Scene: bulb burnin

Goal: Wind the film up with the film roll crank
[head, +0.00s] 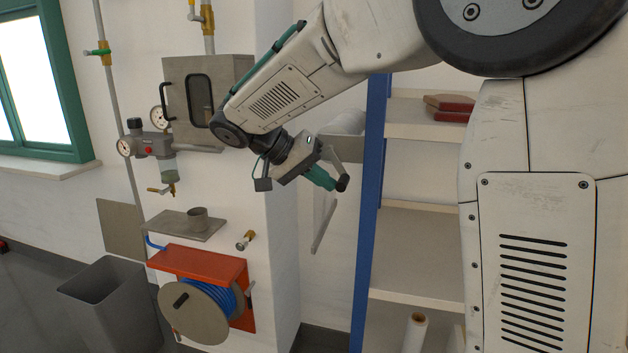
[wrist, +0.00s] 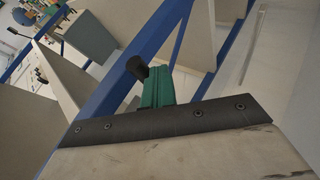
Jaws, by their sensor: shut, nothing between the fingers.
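A pale roll (head: 350,122), which looks like the film roll, is mounted on the wall between the pillar and the blue shelf post, partly behind my gripper. A grey plate (head: 345,148) sits at it. A thin pale bar (head: 323,226) hangs slanted below; I cannot tell whether it belongs to the film. No crank handle can be made out clearly. My gripper (head: 332,182), with teal fingers and dark tips, is shut and empty in front of the roll, pointing down to the right. In the wrist view its teal finger and black tip (wrist: 138,68) show against the blue post.
A shelf unit with a blue post (head: 368,200) stands close right of my gripper. Left are a grey wall cabinet (head: 190,100), a gauge unit (head: 150,145), an orange hose reel (head: 200,262) and a grey bin (head: 105,295). Another roll (head: 415,333) stands on the low shelf.

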